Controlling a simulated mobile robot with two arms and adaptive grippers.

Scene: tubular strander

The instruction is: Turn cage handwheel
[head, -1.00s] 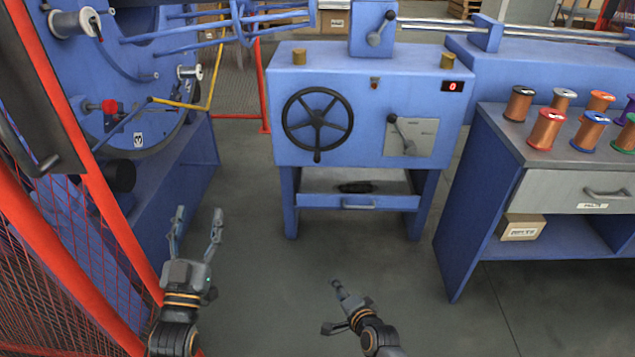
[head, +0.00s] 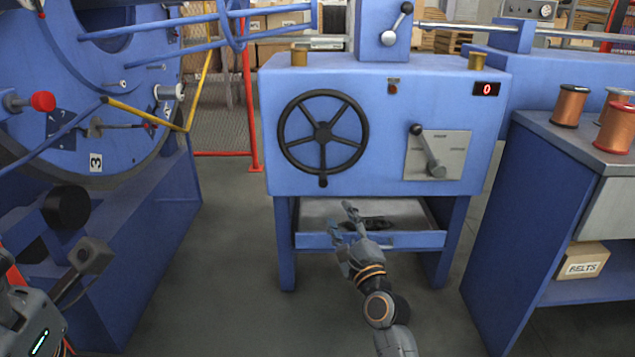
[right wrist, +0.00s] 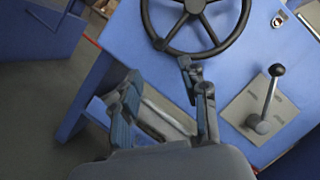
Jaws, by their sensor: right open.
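The cage handwheel (head: 323,131) is a black wheel with several spokes and a small crank handle at its lower rim. It is on the front of the blue cabinet (head: 235,180). In the right wrist view the wheel (right wrist: 195,6) is cut off by the top edge. My right gripper (head: 341,218) is open and empty, below the wheel and in front of the drawer, apart from the wheel. Its fingers (right wrist: 160,70) point toward the wheel in the wrist view. My left gripper's body (head: 28,325) shows at the lower left corner; its finger state is unclear.
A lever on a grey plate (head: 452,150) is right of the wheel. An open drawer (head: 310,240) is below the cabinet. A blue bench (head: 530,220) with copper spools stands at right. The large blue strander (head: 130,220) is at left. Floor between is clear.

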